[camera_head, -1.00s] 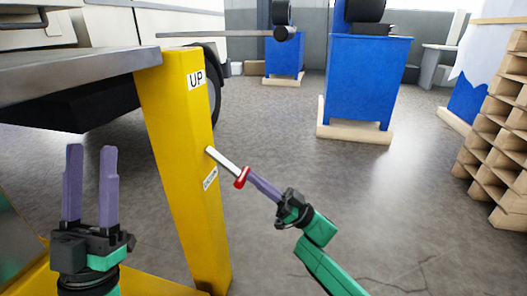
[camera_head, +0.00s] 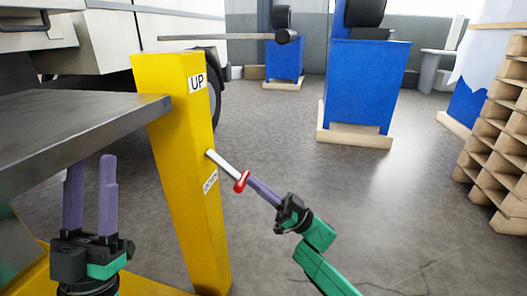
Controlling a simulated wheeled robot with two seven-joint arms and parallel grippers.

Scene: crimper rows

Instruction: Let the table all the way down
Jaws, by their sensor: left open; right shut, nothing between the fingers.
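The grey metal table (camera_head: 85,128) reaches in from the left against a yellow post (camera_head: 178,130), its top below the post's top. The post has an "UP" label (camera_head: 198,82) near its top and a lower label (camera_head: 210,182) too small to read surely. A metal lever (camera_head: 222,165) with a red end (camera_head: 241,181) sticks out from the post, slanting down to the right. My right gripper (camera_head: 252,184) is shut and empty, its fingertips at the red end, seemingly touching it. My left gripper (camera_head: 90,168) is open, empty and upright by the table's front edge.
Blue cabinets (camera_head: 365,85) on pale wooden bases stand behind. A cardboard-coloured stack (camera_head: 500,135) is at the right. A white vehicle with a dark wheel is behind the post. The grey floor (camera_head: 290,130) between is clear.

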